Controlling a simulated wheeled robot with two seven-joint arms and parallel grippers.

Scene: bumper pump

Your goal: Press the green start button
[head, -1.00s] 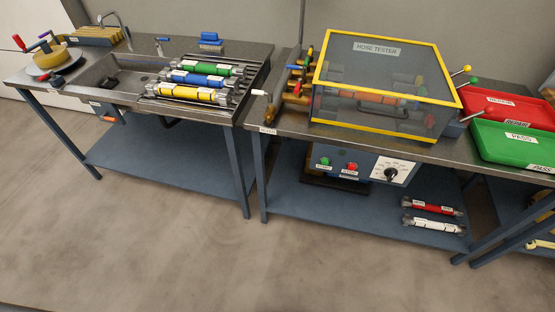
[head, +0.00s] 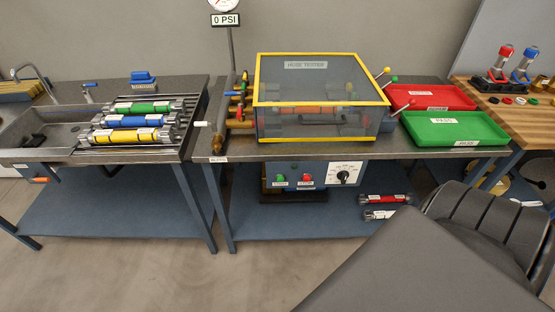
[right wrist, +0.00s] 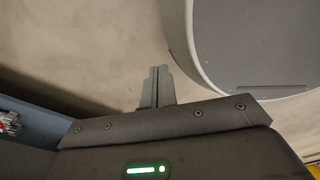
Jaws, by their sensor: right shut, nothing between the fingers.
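My right gripper (right wrist: 157,84) shows in the right wrist view, shut and empty over bare floor, apart from the panel. In the head view my right arm fills the lower right and its fingers are not seen. My left gripper is not in view.
A gauge reading 0 PSI (head: 225,19) stands behind the bench. A red tray (head: 430,97) and a green tray (head: 455,129) are to the right. Red and white hoses lie on the shelf below. The floor before the panel is clear.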

